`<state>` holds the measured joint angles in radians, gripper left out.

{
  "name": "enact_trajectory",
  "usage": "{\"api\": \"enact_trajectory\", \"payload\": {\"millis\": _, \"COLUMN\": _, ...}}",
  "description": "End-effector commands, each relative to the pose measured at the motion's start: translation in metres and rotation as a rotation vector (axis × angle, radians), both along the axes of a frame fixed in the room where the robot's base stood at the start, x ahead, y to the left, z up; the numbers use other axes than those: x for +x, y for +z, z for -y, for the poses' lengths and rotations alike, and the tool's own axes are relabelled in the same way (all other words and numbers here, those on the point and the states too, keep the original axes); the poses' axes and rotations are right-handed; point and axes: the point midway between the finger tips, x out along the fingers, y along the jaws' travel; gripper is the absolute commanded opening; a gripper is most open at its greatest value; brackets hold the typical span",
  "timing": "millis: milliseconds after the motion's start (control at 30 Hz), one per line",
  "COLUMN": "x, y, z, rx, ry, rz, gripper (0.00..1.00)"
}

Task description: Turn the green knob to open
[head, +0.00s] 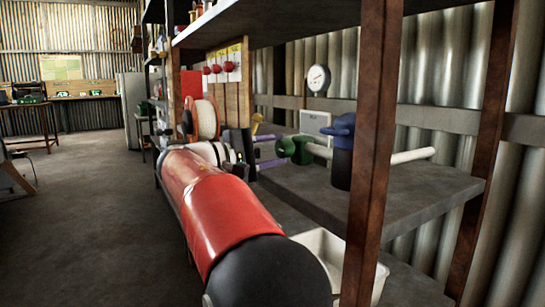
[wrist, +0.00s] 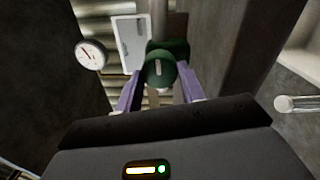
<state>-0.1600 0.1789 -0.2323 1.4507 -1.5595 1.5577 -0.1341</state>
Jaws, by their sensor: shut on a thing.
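The green knob (head: 286,147) sits on a white pipe above the grey shelf in the head view. In the wrist view the green knob (wrist: 160,72) is between my two purple fingers, its round face towards the camera. My gripper (head: 272,152) reaches it from the left, one finger on each side, and is shut on it. My gripper (wrist: 160,78) also shows its finger lengths clearly in the wrist view. The exact contact at the fingertips is partly hidden by the knob. How far the knob is turned cannot be told.
A blue-topped valve (head: 341,130) stands on the grey shelf (head: 415,190) to the right. A rusty post (head: 372,150) is in front of it. A white bin (head: 322,243) sits below. A gauge (head: 318,79) and a white panel (head: 316,123) are behind. Open floor (head: 90,220) lies left.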

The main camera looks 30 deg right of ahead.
Motion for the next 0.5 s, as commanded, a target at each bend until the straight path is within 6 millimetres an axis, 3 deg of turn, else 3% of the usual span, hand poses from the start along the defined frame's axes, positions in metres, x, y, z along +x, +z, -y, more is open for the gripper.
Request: {"api": "enact_trajectory", "payload": {"millis": 500, "x": 0.0002, "y": -0.0011, "z": -0.0002, "rx": -0.001, "ry": -0.001, "rz": 0.046, "gripper": 0.16}}
